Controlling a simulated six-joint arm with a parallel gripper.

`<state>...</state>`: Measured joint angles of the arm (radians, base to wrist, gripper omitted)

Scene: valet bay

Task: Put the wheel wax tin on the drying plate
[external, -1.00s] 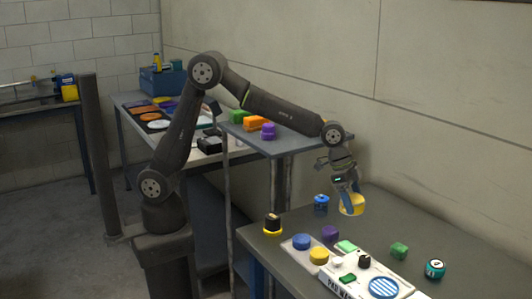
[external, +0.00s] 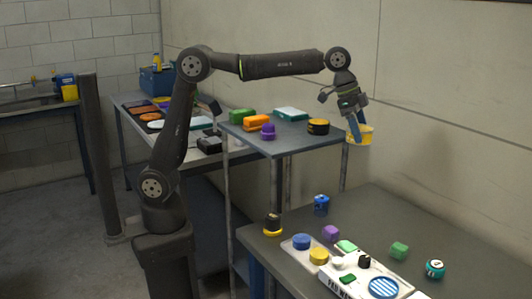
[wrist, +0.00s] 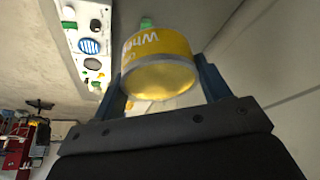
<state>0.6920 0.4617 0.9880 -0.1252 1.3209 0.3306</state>
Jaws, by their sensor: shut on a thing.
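The wheel wax tin (external: 360,135) is a yellow round tin with a grey rim. In the wrist view the tin (wrist: 160,68) shows white lettering that begins "Wh". My gripper (external: 358,128) is shut on it, a blue finger on each side, and holds it in the air to the right of the raised grey shelf. Which thing is the drying plate I cannot tell for sure; a white round plate (external: 155,124) lies on the back left table among flat coloured pieces.
The raised shelf (external: 290,142) bears green, orange and purple items, a pale teal-edged box and a black-yellow round tin (external: 318,127). The front table (external: 440,235) holds a white panel with a striped disc (external: 383,288), a tray and small containers. A wall stands close on the right.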

